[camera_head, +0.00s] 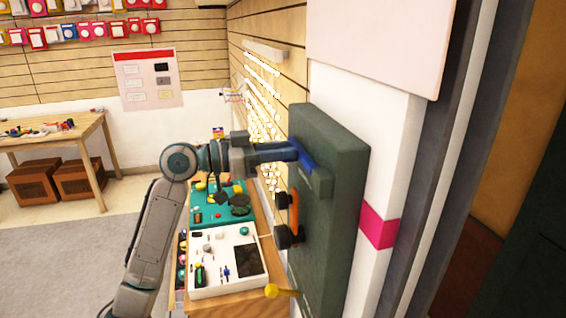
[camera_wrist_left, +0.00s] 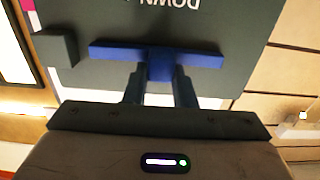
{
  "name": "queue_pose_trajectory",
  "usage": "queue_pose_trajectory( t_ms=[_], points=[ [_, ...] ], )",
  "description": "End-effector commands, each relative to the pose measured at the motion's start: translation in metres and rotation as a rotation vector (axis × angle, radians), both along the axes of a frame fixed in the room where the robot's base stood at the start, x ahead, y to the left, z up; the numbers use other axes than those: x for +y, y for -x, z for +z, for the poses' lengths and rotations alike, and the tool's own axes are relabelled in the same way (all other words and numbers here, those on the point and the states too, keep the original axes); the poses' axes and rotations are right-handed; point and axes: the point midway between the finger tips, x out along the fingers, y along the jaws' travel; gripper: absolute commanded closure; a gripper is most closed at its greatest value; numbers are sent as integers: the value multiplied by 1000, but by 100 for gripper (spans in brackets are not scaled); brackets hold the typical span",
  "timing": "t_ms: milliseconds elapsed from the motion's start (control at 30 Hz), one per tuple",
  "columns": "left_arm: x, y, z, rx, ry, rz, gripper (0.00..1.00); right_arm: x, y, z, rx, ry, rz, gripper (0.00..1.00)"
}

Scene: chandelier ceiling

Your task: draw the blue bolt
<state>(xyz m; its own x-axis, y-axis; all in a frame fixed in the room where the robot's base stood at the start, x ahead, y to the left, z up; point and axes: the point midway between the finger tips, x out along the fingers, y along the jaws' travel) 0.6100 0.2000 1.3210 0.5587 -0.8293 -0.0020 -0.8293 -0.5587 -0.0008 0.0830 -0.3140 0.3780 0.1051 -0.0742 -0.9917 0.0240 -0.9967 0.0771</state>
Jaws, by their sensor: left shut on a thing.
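The blue bolt (camera_head: 304,157) is on the upper part of a dark green panel (camera_head: 331,130) on the wall. In the left wrist view the bolt (camera_wrist_left: 205,60) is a blue bar lying across the panel (camera_wrist_left: 225,25), with a block in its middle. My left gripper (camera_head: 291,151) reaches in from the left and is shut on the bolt. Its two fingers (camera_wrist_left: 159,82) stand either side of the middle block in the left wrist view. A dark block (camera_wrist_left: 55,48) sits near one end of the bar. My right gripper is not in view.
Below the bolt, an orange handle (camera_head: 294,212), a black knob (camera_head: 284,238) and a yellow handle (camera_head: 281,291) stick out from the panel. A wooden table with a white board (camera_head: 222,284) and a green board (camera_head: 205,219) stands close by, below my left arm.

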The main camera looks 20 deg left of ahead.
Motion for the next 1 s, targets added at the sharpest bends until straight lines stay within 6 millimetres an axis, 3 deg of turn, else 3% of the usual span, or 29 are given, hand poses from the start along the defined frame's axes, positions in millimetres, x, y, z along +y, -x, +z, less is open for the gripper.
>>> queue_pose_trajectory(
  t_ms=[200,233,333,733,1000],
  points=[
    [1,-1,4,-6,1,5,100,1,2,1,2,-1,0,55],
    [1,-1,4,-6,1,5,72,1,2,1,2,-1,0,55],
    [1,-1,3,-6,1,5,55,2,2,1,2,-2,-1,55],
    [5,2,1,-4,-1,3,55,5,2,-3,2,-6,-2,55],
    [31,19,-3,-3,-4,6,55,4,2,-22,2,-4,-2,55]
  ],
)
